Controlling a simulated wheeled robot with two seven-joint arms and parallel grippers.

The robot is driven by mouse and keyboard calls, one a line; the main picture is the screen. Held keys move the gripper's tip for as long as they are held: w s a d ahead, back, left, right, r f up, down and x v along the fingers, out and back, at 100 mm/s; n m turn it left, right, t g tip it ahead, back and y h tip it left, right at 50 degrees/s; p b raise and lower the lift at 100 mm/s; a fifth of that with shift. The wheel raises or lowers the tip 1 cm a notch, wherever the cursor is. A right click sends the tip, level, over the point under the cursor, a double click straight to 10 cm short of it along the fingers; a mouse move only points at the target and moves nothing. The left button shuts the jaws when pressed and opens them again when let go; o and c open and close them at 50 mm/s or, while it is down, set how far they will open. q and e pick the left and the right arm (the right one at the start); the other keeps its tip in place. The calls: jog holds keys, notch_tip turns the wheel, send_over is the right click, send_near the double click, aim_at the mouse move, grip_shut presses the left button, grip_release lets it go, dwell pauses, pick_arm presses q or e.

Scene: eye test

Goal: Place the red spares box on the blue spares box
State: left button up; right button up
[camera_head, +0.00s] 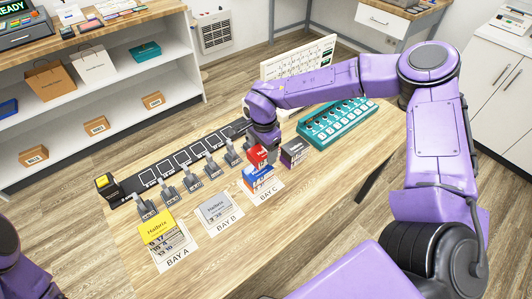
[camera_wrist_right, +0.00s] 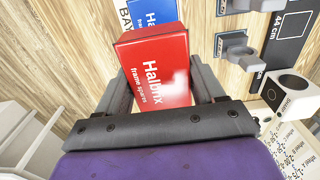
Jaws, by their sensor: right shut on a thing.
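The red spares box (camera_head: 258,155) is held in my right gripper (camera_head: 263,143), seen in the head view over the table's far middle. In the wrist view the red box (camera_wrist_right: 155,62) sits between the two dark fingers of the right gripper (camera_wrist_right: 160,82), label showing. The blue spares box (camera_head: 259,175) lies at BAY C, just below the red box in the head view. In the wrist view part of the blue box (camera_wrist_right: 152,12) shows past the red box's far edge. I cannot tell whether the two touch. My left gripper is out of view.
A dark box (camera_head: 294,152) stands close right of the blue one. The table's front is clear.

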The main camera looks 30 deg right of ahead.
aim_at(266, 155)
jog(key=f, duration=0.2)
jog(key=d+f, duration=0.1)
jog(key=f, duration=0.1)
jog(key=shift+w+p, duration=0.15)
jog(key=shift+p, duration=0.15)
jog(key=shift+a, duration=0.1)
jog(key=shift+f, duration=0.15)
jog(key=o, duration=1.1)
jog(key=shift+r, duration=0.35)
notch_tip(266, 155, up, 12)
jog(key=shift+f+b, duration=0.2)
jog(key=shift+b, duration=0.65)
